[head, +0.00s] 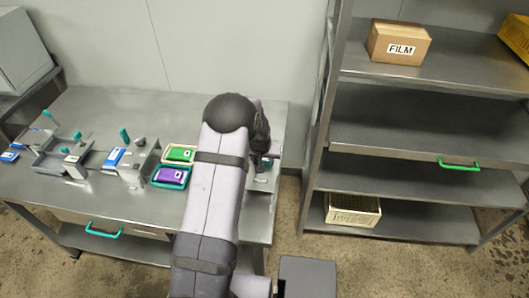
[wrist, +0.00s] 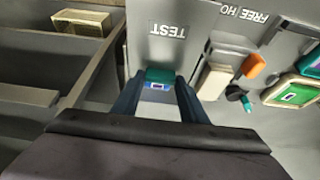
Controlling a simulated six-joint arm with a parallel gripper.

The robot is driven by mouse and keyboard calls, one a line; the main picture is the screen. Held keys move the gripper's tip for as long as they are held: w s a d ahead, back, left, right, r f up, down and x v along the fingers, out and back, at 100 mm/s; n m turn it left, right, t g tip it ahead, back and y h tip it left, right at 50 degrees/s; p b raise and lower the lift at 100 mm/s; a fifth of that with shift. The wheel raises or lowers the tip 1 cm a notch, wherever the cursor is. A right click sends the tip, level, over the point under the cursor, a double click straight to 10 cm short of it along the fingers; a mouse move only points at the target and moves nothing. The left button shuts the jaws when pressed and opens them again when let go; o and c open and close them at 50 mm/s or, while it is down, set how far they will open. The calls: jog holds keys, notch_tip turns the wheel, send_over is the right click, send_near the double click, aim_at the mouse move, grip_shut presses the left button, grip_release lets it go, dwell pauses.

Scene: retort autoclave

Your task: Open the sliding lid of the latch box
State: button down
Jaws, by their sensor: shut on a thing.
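My gripper (wrist: 158,82) has its two dark fingers closed around a small teal piece (wrist: 160,75) with a blue and white face below it. The teal piece sits at the edge of a grey metal surface (wrist: 160,50) lettered TEST, upside down in the wrist view. I cannot tell for sure which part is the latch box or its sliding lid. In the head view, my arm hides most of the gripper and the spot where it works. A grey box-like part (head: 262,183) shows just right of my arm at the bench's right end.
Beside the gripper are an orange piece (wrist: 252,65), a pale block (wrist: 213,83) and a dark knob (wrist: 236,93). Green (head: 180,154) and purple (head: 171,176) items lie in trays left of my arm. Several fixtures stand farther left. A shelf rack (head: 425,150) stands right.

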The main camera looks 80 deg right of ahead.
aim_at(261, 177)
jog(key=shift+a, duration=2.4)
jog(key=c, duration=1.1)
grip_release()
jog(key=shift+b, duration=0.3)
jog(key=shift+b+v, duration=1.1)
jog(key=shift+v, duration=2.6)
